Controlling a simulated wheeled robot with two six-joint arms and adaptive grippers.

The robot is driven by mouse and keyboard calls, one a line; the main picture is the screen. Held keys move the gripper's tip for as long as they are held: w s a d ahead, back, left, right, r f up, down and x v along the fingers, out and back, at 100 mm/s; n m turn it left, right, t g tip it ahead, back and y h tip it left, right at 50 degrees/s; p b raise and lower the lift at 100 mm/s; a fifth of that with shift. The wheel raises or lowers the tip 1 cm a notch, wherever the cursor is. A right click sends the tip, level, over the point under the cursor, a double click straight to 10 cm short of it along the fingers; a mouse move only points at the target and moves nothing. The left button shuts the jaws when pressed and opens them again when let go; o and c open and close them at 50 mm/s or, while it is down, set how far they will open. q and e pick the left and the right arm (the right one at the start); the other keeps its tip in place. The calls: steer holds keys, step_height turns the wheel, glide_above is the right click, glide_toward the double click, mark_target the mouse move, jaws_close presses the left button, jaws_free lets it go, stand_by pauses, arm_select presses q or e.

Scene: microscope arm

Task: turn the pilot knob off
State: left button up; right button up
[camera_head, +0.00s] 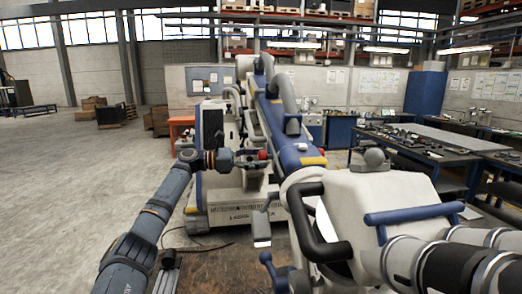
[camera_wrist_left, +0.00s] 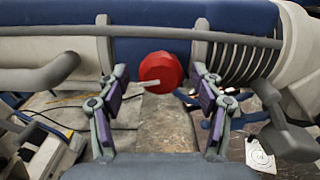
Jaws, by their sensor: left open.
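The pilot knob is a red, faceted round knob (camera_wrist_left: 161,72) in the left wrist view, with a pale pointer bar lying nearly level toward its left. It sits in front of the blue and white microscope arm (camera_wrist_left: 150,48). In the head view the knob is a small red spot (camera_head: 263,154) just past my left gripper (camera_head: 250,157). In the left wrist view my left gripper (camera_wrist_left: 158,88) is open, its two fingers on either side of the knob, with visible gaps. I cannot tell how far the fingertips reach along its depth. My right gripper is not in view.
The large white and blue machine (camera_head: 400,200) fills the right foreground, with a black curved handle (camera_head: 305,225) and blue bars. Workbenches (camera_head: 430,135) stand at the right.

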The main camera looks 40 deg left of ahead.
arm_select(q)
steer(key=shift+w+d+r, duration=0.1)
steer(key=shift+w+d, duration=0.3)
steer(key=shift+c, duration=0.3)
